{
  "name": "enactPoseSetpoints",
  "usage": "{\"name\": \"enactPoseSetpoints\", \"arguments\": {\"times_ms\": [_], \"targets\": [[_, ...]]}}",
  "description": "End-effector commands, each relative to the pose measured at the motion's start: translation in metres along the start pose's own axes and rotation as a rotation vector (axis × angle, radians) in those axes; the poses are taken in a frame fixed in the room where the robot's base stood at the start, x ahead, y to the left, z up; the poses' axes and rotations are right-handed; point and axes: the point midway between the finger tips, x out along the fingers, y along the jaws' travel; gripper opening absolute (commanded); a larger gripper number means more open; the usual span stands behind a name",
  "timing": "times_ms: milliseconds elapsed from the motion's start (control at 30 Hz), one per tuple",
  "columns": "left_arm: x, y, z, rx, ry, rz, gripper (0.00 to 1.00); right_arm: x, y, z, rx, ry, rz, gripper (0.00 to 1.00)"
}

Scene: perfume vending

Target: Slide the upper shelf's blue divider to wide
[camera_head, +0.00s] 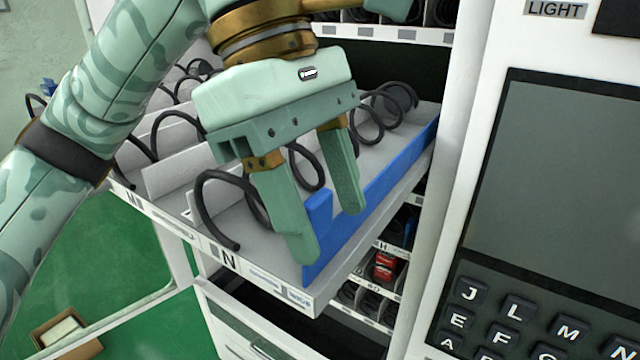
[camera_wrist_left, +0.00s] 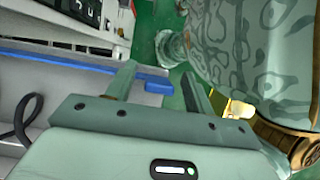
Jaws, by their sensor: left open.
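The blue divider (camera_head: 385,185) runs from front to back along the right edge of the pulled-out upper shelf (camera_head: 190,198). Its raised front tab (camera_head: 318,208) stands beside a label on the front strip that seems to read "WIDE" (camera_head: 298,297). My left gripper (camera_head: 327,237) points down over the shelf's front right corner, fingers apart. The tab shows between the fingers; I cannot tell whether either finger touches it. In the left wrist view, the divider (camera_wrist_left: 60,58) and its tab (camera_wrist_left: 158,86) also show near the open fingers (camera_wrist_left: 160,74). My right gripper is not in view.
Black spiral coils (camera_head: 218,200) and grey dividers fill the shelf left of the blue one. The keypad panel (camera_head: 540,230) stands close on the right. A lower shelf holds a red item (camera_head: 385,267). A cardboard box (camera_head: 65,335) lies on the green floor.

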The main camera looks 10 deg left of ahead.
Motion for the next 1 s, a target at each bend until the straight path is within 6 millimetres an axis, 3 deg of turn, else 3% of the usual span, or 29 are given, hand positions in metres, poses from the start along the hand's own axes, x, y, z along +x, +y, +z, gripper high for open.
{"name": "enactPoseSetpoints", "arguments": {"times_ms": [233,367,800,1000], "targets": [[-0.002,0.000,0.000,-0.001,0.000,0.000,0.53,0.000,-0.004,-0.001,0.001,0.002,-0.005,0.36],[-0.015,0.001,0.000,-0.003,0.001,0.004,0.53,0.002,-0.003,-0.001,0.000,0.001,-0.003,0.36],[-0.130,0.001,0.003,-0.004,0.001,0.004,0.53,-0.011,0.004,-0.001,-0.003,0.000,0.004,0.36],[-0.158,0.001,0.002,-0.001,0.000,0.001,0.53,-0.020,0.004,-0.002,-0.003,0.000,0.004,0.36]]}}
